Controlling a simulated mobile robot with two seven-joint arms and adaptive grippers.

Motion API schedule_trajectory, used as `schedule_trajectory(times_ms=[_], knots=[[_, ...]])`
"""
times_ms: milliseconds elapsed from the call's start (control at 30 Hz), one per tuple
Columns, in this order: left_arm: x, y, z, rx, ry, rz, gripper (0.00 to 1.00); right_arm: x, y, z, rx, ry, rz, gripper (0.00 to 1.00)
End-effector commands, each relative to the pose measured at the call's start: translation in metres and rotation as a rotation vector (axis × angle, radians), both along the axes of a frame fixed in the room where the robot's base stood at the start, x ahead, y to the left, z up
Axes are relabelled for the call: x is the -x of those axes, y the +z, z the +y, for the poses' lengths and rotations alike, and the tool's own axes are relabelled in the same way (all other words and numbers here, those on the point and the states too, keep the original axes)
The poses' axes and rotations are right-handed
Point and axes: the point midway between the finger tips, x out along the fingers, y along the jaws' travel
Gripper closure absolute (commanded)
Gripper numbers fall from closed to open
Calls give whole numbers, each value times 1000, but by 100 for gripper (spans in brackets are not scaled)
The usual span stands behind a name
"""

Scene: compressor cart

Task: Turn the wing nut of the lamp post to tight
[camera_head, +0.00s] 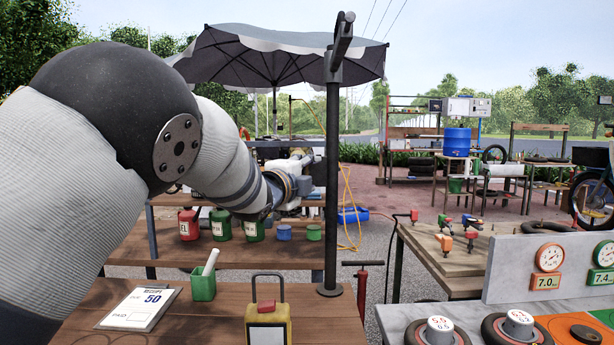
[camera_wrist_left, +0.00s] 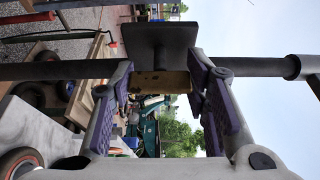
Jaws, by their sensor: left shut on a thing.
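The lamp post (camera_head: 332,200) is a dark upright pole on a round base on the near table, with a short bar at its top. My left gripper (camera_wrist_left: 162,86) is at the post, with one purple-padded finger on each side of a small brass-yellow piece (camera_wrist_left: 162,80), apparently the wing nut. It is shut on this piece. In the head view my left arm reaches in from the left toward the post; the fingers and nut cannot be made out there. My right gripper is not seen.
On the near table are a clipboard (camera_head: 140,308), a green holder (camera_head: 203,286) and a yellow box with a handle (camera_head: 268,322). Several cans stand behind my forearm, including a red one (camera_head: 188,225). A gauge panel (camera_head: 555,262) stands at the right.

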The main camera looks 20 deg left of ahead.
Motion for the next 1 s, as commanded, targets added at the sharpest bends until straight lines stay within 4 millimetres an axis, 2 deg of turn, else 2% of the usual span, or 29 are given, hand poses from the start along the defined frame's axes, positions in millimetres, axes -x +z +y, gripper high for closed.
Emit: schedule_trajectory(times_ms=[33,100,467,567,800,900,1000], knots=[[0,3,1,-2,1,-4,53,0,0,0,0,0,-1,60],[0,2,1,-2,1,-4,37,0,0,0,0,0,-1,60],[4,1,0,-1,0,0,37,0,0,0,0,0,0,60],[20,1,2,-1,1,0,37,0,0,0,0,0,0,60],[84,3,10,-2,2,-2,37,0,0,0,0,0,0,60],[104,3,12,-2,2,-3,37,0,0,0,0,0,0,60],[115,2,13,-2,1,-2,37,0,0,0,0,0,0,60]])
